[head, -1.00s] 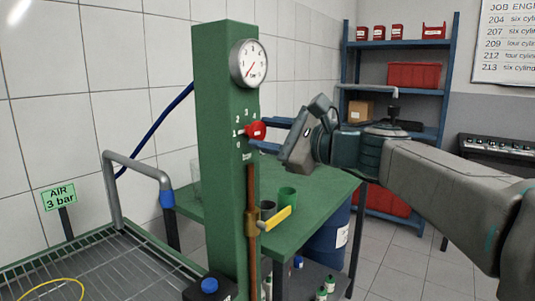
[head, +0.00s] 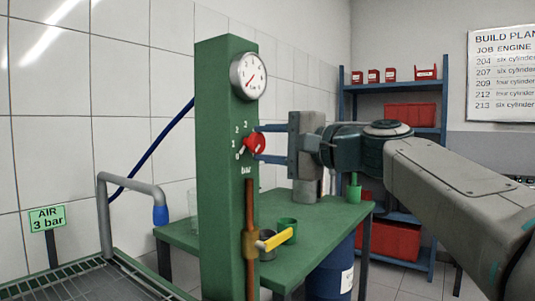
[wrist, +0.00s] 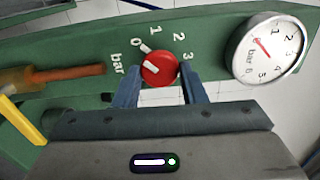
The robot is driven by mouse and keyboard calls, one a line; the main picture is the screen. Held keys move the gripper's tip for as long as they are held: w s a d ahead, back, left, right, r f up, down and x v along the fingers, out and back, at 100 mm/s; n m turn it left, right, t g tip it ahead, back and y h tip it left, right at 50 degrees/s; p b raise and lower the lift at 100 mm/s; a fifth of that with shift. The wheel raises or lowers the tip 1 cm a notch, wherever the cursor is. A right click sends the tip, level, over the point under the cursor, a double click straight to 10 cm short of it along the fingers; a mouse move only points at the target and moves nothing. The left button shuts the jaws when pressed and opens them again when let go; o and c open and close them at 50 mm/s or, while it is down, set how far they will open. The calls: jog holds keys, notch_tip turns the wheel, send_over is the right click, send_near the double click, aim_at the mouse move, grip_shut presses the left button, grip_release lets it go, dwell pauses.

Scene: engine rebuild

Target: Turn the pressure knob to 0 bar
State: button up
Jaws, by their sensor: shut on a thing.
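The red pressure knob (head: 255,144) sits on the green column (head: 222,170), beside a printed scale running from 0 up, with "bar" below. My gripper (head: 266,144) comes from the right, its two blue fingers above and below the knob. It is shut on the knob. In the wrist view the knob (wrist: 159,68) shows between the fingertips (wrist: 162,80). A white mark at its edge lies close to 0, on the side towards 1. The round gauge (head: 249,77) above has its red needle at the low end; the wrist view shows the gauge (wrist: 267,48) too.
A yellow-handled valve (head: 274,241) on a copper pipe is below the knob. A green table (head: 330,213) with cups stands behind the column. A bent grey pipe (head: 135,180) is at the left, and a blue shelf (head: 392,86) is at the back right.

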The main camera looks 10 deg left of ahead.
dwell(0.5)
jog(key=o, duration=1)
jog(key=v, duration=1.4)
jog(key=shift+p, duration=0.35)
